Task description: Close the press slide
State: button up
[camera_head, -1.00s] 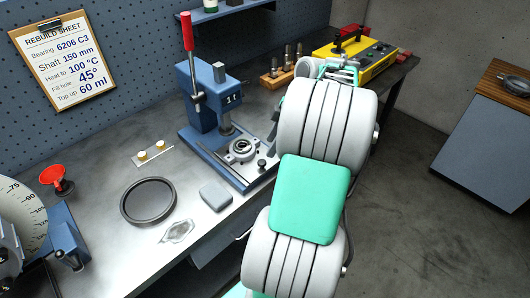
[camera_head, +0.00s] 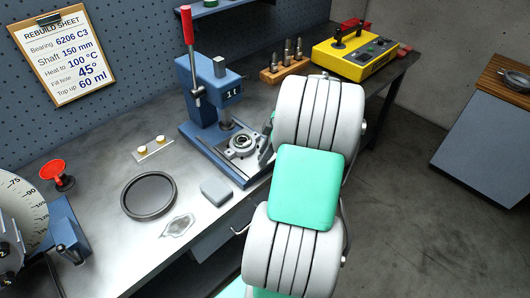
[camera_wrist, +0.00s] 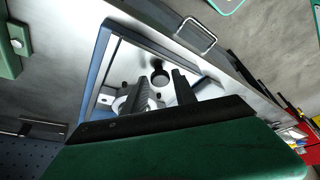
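The blue press (camera_head: 208,100) with its red-tipped lever (camera_head: 188,27) stands at the back of the bench. Its slide (camera_head: 228,163) lies on the base and carries a grey round bearing part (camera_head: 242,145), which sits forward of the ram. My gripper (camera_head: 264,150) is low by the slide's front right, partly hidden by my arm, which also covers the slide's front knob. In the wrist view my gripper (camera_wrist: 161,75) is open, with its two dark fingers apart and the dark round knob (camera_wrist: 160,76) showing between their tips. I cannot tell whether they touch it.
A black ring tray (camera_head: 148,212), a grey block (camera_head: 216,191) and a clear packet (camera_head: 178,226) lie front left of the press. A wooden rack (camera_head: 284,72) and yellow control box (camera_head: 355,57) stand at the back right. A bench drawer handle (camera_wrist: 198,32) is close by.

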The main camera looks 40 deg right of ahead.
grip_shut()
dwell(1.0)
